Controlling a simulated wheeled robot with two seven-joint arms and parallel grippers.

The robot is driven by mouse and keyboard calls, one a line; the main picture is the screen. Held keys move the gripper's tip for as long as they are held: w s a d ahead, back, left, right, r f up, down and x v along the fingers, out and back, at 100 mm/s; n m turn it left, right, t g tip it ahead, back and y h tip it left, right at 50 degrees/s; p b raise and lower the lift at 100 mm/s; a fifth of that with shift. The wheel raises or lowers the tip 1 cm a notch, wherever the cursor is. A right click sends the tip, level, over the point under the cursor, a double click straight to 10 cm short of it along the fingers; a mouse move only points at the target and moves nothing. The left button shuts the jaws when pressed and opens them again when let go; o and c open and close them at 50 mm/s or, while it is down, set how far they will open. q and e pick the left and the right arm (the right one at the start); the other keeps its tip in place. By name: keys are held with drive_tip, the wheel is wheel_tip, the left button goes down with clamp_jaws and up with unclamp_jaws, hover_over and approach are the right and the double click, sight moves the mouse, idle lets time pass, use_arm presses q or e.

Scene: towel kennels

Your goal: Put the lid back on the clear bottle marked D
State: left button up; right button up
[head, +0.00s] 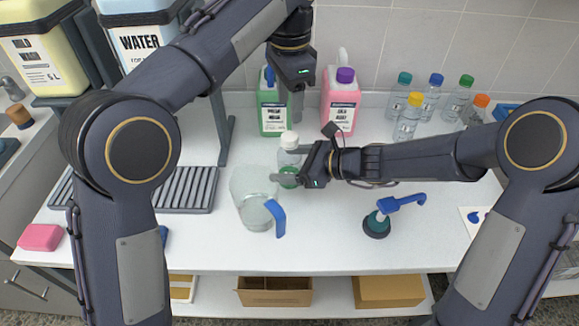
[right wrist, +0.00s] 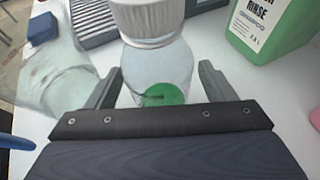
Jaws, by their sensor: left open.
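A clear bottle (head: 287,158) with a pale cap and a green patch low on it stands upright on the table. It also shows in the right wrist view (right wrist: 160,72), cap on top (right wrist: 150,18); no letter on it is readable. My right gripper (head: 281,178) is beside it, with open fingers on either side in the right wrist view (right wrist: 158,78) and small gaps showing. My left gripper (head: 297,92) is open and empty at the back, in front of the large wash bottles. I cannot tell which bottle is marked D, nor pick out a loose lid.
A clear jug (head: 252,195) with a blue handle stands close left of the bottle. Several capped clear bottles (head: 430,100) stand at back right. Green (head: 271,115) and pink (head: 341,108) jugs stand behind.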

clamp_jaws()
use_arm(q)
drive_tip(key=n, duration=0.5)
drive_tip(key=shift+f, duration=0.1)
drive_tip(key=n, duration=0.8)
drive_tip(key=shift+f, duration=0.1)
drive_tip(key=n, duration=1)
drive_tip(key=shift+n, duration=0.3)
drive_tip(key=n, duration=0.8)
drive_tip(key=shift+r, duration=0.2)
